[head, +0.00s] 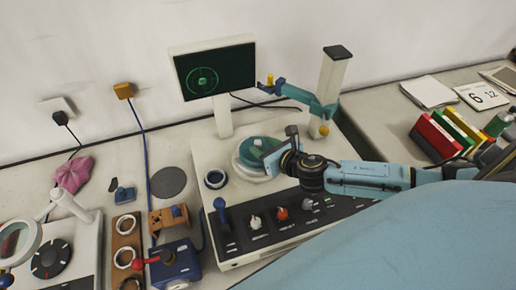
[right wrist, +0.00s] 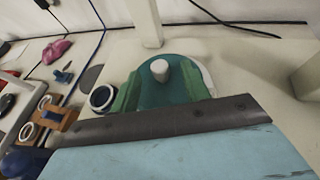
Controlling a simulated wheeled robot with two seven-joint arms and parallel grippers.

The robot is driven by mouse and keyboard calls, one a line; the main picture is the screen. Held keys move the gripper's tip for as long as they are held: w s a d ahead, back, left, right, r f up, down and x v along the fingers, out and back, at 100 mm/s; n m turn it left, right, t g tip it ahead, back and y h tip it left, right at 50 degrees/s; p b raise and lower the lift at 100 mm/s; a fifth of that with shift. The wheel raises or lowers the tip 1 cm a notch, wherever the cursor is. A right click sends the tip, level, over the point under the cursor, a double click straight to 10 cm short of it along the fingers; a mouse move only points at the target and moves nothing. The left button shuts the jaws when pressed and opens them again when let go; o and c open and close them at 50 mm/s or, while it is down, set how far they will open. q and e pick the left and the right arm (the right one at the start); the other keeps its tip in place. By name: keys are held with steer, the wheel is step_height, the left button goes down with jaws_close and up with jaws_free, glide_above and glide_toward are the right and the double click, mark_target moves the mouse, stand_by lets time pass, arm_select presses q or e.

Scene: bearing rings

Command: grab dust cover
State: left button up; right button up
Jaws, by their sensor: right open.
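The dust cover appears to be the round teal-green lid (head: 253,146) on the pale turntable of the measuring machine. In the right wrist view the lid (right wrist: 160,96) has a white knob (right wrist: 160,69) standing up in its middle. My right gripper (head: 279,146) is open at the lid's right side in the head view. In the right wrist view its two fingers reach over the lid, one on each side of the knob, with gaps between. Whether the fingers touch the lid cannot be told. My left gripper is not in view.
The machine's probe arm (head: 300,94) and column (head: 331,80) stand behind my right gripper. A monitor (head: 215,70) stands at the back. A dark-rimmed ring (head: 215,179) lies left of the lid. Knobs and a blue lever (head: 221,213) rise from the front panel. Coloured binders (head: 437,137) stand right.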

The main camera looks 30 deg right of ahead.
mark_target(260, 144)
steer(key=x, duration=0.3)
steer(key=shift+w, duration=0.15)
jaws_close()
